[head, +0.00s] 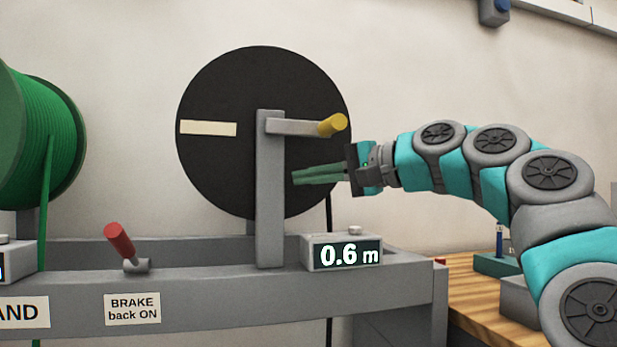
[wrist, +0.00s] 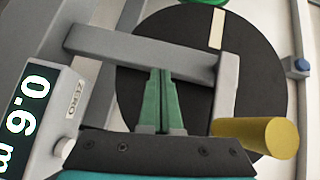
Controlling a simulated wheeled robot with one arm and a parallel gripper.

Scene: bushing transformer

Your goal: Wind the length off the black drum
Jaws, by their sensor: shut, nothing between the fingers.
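The black drum (head: 220,95) stands upright on a grey frame, with a cream stripe (head: 208,128) pointing left from its middle. A grey post (head: 270,190) stands in front of it. A grey crank arm (head: 292,126) runs right from the hub to a yellow handle (head: 332,125). My gripper (head: 296,178) is shut and empty, in front of the drum just below the handle and apart from it. In the wrist view its green fingers (wrist: 160,85) are together, with the yellow handle (wrist: 258,137) to their right. The counter (head: 345,253) reads 0.6 m.
A green drum (head: 40,135) with cord stands at the left. A red brake lever (head: 119,240) rises from the grey frame (head: 220,295), above a label reading "BRAKE back ON" (head: 132,309). A wooden bench (head: 470,285) lies at the right. A black cable hangs right of the post.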

